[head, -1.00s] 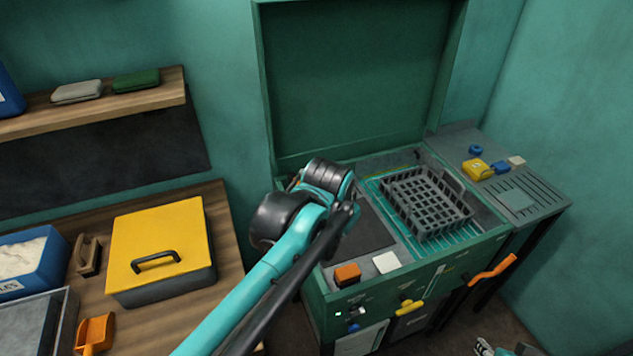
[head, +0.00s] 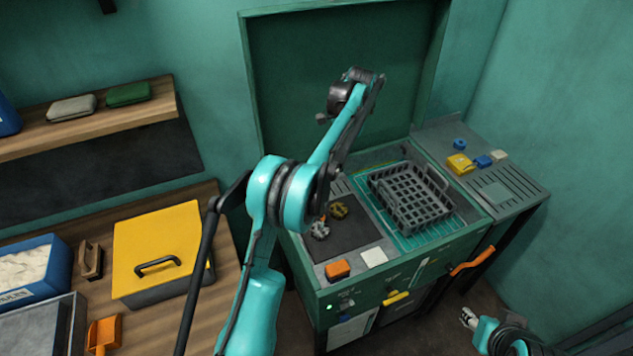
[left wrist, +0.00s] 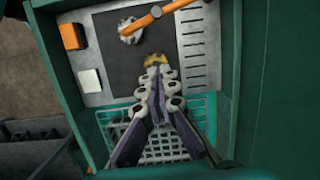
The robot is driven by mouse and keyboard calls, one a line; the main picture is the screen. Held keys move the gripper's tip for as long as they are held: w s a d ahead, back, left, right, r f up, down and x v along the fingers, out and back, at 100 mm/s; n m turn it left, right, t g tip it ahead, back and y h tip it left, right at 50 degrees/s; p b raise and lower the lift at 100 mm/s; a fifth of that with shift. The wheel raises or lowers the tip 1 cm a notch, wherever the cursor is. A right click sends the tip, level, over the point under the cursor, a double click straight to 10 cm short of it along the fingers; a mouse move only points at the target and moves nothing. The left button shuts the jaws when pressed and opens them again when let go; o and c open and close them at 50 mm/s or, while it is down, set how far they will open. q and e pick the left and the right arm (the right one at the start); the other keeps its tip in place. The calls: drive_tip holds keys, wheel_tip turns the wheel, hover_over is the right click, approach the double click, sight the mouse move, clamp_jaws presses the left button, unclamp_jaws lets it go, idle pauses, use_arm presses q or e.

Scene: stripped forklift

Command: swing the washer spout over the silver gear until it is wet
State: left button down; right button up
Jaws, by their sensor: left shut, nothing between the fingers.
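The silver gear (left wrist: 131,31) lies on the dark mat (left wrist: 112,63) of the washer; it also shows in the head view (head: 320,230). The orange washer spout (left wrist: 185,10) reaches in from the top of the left wrist view, its end overlapping the silver gear. I cannot tell whether the gear is wet. A brass gear (left wrist: 157,60) lies on the mat, partly hidden by my left fingertips. My left gripper (left wrist: 157,74) is shut and empty, apart from the spout; my arm hides it in the head view. My right gripper (head: 467,318) is low at the right, its jaws unclear.
A dark basket (head: 410,198) stands on the washer's right part. An orange block (head: 337,269) and a white block (head: 374,257) sit at the front edge. The green lid (head: 345,90) stands open behind. A yellow box (head: 160,245) is on the wooden bench at left.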

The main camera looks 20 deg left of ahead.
use_arm(q)
drive_tip(key=s+a+f+b, duration=0.1)
drive_tip(key=s+a+f, duration=0.1)
drive_tip(key=f, duration=0.3)
drive_tip(key=s+a+f+b, duration=0.2)
drive_tip(key=f, duration=0.3)
drive_tip(key=shift+a+f+g, duration=0.3)
drive_tip(key=shift+f, duration=0.1)
drive_tip(key=shift+s, duration=0.1)
drive_tip(key=shift+s+a+r+m, duration=0.1)
drive_tip(key=shift+s+a+m, duration=0.35)
drive_tip(key=shift+s, duration=0.2)
drive_tip(key=shift+w+d, duration=0.1)
